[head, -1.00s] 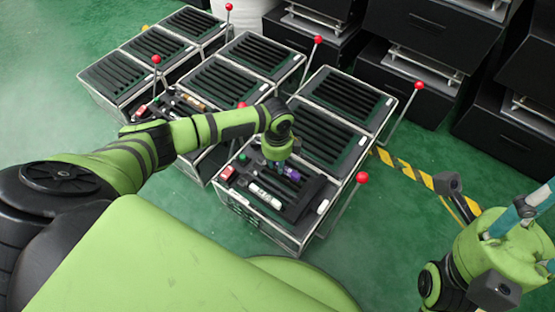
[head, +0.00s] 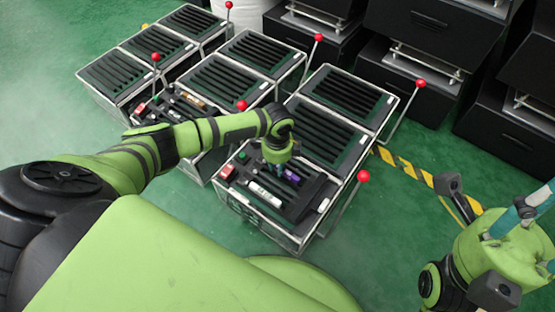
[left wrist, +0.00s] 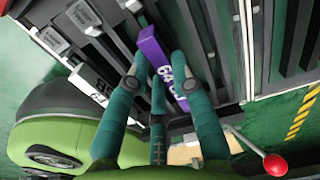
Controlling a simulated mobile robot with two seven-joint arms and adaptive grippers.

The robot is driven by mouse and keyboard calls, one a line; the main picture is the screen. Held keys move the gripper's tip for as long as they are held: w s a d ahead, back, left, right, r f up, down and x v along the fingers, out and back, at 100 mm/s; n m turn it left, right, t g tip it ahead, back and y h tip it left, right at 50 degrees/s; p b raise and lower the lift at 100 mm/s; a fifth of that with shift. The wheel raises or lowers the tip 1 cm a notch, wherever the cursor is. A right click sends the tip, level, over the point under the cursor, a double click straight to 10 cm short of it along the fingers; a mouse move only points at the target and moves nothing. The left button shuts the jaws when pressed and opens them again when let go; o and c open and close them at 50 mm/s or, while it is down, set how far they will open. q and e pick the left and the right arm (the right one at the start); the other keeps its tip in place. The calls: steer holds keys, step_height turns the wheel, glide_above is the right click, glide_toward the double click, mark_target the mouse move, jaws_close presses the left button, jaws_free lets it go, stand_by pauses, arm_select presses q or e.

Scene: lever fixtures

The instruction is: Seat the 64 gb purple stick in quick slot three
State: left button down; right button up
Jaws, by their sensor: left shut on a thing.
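The purple stick (left wrist: 165,68), with white "64" lettering on its face, is between the fingers of my left gripper (left wrist: 160,85) in the left wrist view. The gripper is shut on it, over the dark slotted top of the nearest rack unit (head: 245,208). In the head view, the gripper (head: 275,172) covers much of the stick. I cannot tell which slot is quick slot three, or whether the stick touches one. My right gripper (head: 527,207) is at the lower right edge, away from the racks; its jaw state is unclear.
A white stick (head: 262,194) lies beside the held one. Red-knobbed levers stand close by, one (head: 363,176) at the right side.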

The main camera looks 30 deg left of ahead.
arm_select(q)
steer(key=shift+f, duration=0.35)
steer(key=c, duration=1)
jaws_free()
step_height(320, 180, up, 12)
steer(key=shift+d, duration=0.1)
